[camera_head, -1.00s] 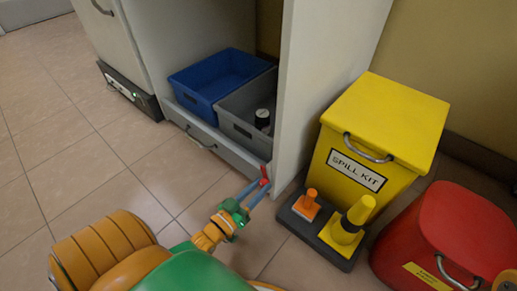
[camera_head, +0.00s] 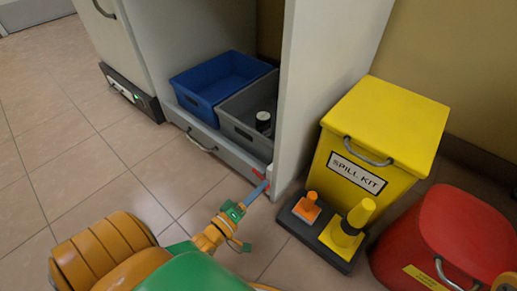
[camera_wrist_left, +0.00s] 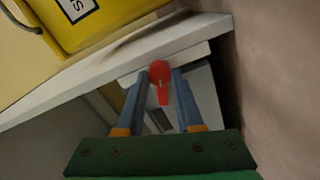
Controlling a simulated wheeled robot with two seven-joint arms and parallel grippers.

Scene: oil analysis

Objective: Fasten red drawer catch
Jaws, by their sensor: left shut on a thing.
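The red drawer catch (camera_head: 259,173) sits at the right front corner of the low grey drawer (camera_head: 228,152), by the white cabinet side panel. My left gripper (camera_head: 262,187) reaches it from the front, its blue fingers close together at the catch. In the left wrist view the catch (camera_wrist_left: 159,73) shows a round red head and a short red tab between the two fingers (camera_wrist_left: 163,90). The gripper is shut on it. The fingers partly hide the catch in the head view. My right gripper is not in view.
The drawer holds a blue bin (camera_head: 197,92) and a grey bin (camera_head: 238,130) with a black jar (camera_head: 263,122). A yellow spill kit box (camera_head: 385,120), a dark tray (camera_head: 330,257) and a red container (camera_head: 455,225) stand at right. Floor at left is clear.

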